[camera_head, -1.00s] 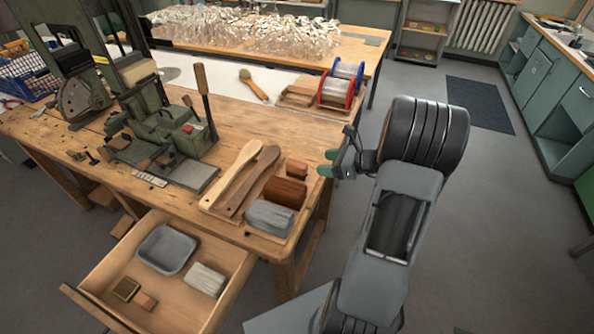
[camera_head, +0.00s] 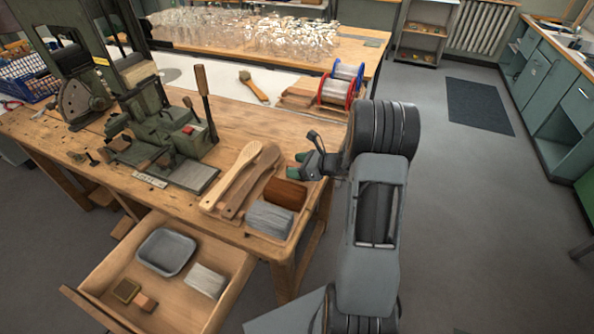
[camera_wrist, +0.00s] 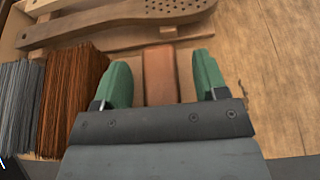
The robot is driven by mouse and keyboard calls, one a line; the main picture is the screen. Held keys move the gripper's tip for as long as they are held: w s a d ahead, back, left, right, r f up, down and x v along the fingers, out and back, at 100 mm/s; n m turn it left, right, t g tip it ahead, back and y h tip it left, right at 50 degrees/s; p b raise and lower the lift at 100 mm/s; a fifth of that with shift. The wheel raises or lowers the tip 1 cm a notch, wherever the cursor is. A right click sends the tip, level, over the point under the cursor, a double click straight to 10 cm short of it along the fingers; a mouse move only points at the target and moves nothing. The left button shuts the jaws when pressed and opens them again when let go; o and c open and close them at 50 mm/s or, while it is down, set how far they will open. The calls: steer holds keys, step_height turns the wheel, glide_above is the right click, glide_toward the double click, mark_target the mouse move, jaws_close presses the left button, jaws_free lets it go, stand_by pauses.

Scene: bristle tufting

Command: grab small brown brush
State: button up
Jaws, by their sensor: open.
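A small reddish-brown block (camera_wrist: 160,82), the likeliest small brown brush, lies on the bench in the wrist view. Its bristles cannot be made out. My gripper (camera_wrist: 161,62) is open, with its green fingers on either side of the block and gaps showing at both sides. In the head view my gripper (camera_head: 297,165) is over the bench's right end and hides the block. A brown bristle bundle (camera_wrist: 72,100) stands left of the left finger; it also shows in the head view (camera_head: 286,193).
A grey bristle bundle (camera_wrist: 18,105) sits beside the brown one. Wooden brush handles (camera_head: 233,177) lie on a tray to the left. The open drawer (camera_head: 103,262) holds a grey dish (camera_head: 166,251) and small blocks. Bare bench wood (camera_wrist: 262,75) is right of the gripper.

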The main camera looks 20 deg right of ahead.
steer(key=c, duration=1.1)
